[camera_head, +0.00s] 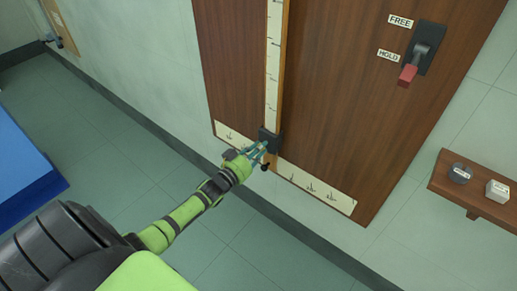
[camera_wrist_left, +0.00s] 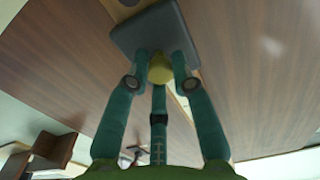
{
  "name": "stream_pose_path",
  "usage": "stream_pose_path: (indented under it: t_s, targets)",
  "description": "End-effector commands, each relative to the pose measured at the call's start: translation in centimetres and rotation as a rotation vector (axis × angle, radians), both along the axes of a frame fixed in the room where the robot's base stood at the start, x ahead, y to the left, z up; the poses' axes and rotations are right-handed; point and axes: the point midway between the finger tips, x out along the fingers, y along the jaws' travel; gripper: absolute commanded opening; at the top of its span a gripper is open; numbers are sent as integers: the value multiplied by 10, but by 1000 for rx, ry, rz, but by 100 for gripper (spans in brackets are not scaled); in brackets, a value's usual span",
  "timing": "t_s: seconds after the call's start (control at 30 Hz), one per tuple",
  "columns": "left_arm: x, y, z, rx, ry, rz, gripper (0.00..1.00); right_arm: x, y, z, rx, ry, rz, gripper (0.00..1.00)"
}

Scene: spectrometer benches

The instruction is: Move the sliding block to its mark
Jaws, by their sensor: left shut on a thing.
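The sliding block (camera_head: 270,138) is dark and sits at the foot of a vertical scale strip (camera_head: 273,75) on a wooden panel. It lies over a pale horizontal strip (camera_head: 340,200) with several small marks, some on each side of it. My left gripper (camera_head: 261,150) is at the block from the lower left. In the left wrist view the teal fingers are shut on a yellow knob (camera_wrist_left: 160,69) on the dark block (camera_wrist_left: 147,32). Which mark is the block's own cannot be told. My right gripper is not in view.
A lever with a red handle (camera_head: 408,75) is at the panel's upper right, its handle nearer the HOLD label (camera_head: 388,55) than the FREE label (camera_head: 400,20).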

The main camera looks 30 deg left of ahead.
Motion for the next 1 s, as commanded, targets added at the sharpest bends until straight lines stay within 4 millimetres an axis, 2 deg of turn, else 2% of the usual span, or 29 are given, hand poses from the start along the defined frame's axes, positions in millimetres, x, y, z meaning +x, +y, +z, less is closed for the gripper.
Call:
stream_pose_path:
  t_s: [0.2,0.23,0.27,0.3,0.53,0.7,0.87,1.0]
  targets:
    - [0,1,-1,-1,2,2,0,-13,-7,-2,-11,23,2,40]
    - [0,1,-1,-1,2,2,28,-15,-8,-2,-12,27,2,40]
    - [0,1,-1,-1,2,2,40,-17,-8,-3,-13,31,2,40]
    - [0,1,0,-1,2,2,48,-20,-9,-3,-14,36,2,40]
    - [0,0,0,-1,1,1,48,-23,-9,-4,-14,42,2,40]
    - [-4,1,0,-1,1,0,48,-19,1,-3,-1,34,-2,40]
    - [-26,2,-1,-1,3,0,48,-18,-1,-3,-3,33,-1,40]
    - [-55,4,-1,-1,5,0,48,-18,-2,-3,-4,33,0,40]
